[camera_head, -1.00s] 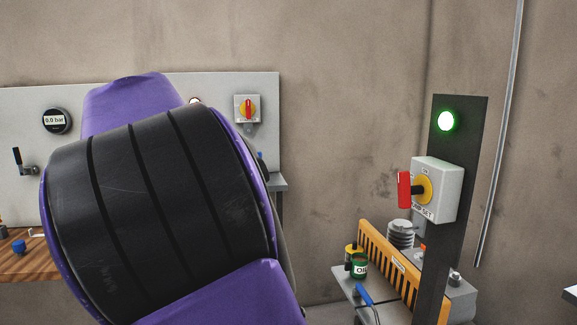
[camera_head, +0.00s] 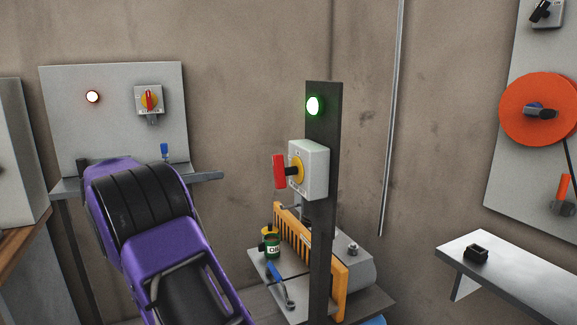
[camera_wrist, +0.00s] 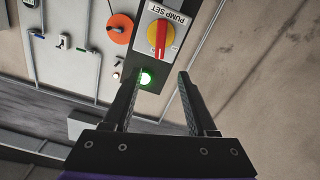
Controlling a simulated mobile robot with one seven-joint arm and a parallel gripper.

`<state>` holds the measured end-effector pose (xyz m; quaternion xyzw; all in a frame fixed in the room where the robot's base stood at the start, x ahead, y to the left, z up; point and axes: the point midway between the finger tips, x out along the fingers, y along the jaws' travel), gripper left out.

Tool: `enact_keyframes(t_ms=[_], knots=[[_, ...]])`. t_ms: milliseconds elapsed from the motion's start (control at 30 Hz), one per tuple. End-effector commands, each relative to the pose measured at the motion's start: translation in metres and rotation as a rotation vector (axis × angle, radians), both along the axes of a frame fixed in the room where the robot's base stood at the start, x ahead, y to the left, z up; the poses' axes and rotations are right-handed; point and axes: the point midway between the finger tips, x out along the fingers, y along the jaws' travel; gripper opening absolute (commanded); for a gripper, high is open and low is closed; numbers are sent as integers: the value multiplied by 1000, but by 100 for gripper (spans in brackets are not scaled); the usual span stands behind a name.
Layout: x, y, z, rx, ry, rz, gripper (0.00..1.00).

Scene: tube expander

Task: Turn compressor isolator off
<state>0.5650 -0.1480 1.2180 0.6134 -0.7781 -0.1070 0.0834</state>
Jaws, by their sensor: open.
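An isolator switch with a red handle (camera_head: 279,172) on a yellow dial (camera_head: 296,171) sits in a grey box on a dark post. A green lamp (camera_head: 313,105) glows above it. The wrist view shows it upside down, with its red handle (camera_wrist: 161,38), yellow dial (camera_wrist: 151,45) and the label "PUMP SET". A second switch (camera_head: 149,100), also red on yellow, is on the left wall board beside a lit pale lamp (camera_head: 92,97); its label is unreadable. My gripper (camera_wrist: 161,78) is open and empty, apart from the switch; the head view does not show its fingers.
An orange guard (camera_head: 300,247) and grey machine (camera_head: 345,262) stand behind the post. A green can (camera_head: 272,245) and blue-handled tool (camera_head: 278,281) lie left of it.

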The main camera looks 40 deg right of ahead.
Motion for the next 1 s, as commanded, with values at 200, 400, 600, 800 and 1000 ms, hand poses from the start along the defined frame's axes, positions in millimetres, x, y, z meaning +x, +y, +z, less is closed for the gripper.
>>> enact_keyframes(t_ms=[200,400,600,800,1000], knots=[[-7,-26,1,-4,-1,-5,57],[-18,-69,1,-2,-2,-6,57],[-28,-112,1,-2,1,-5,57],[-36,-146,1,-1,-1,-2,57],[-40,-164,0,-1,-1,0,57]])
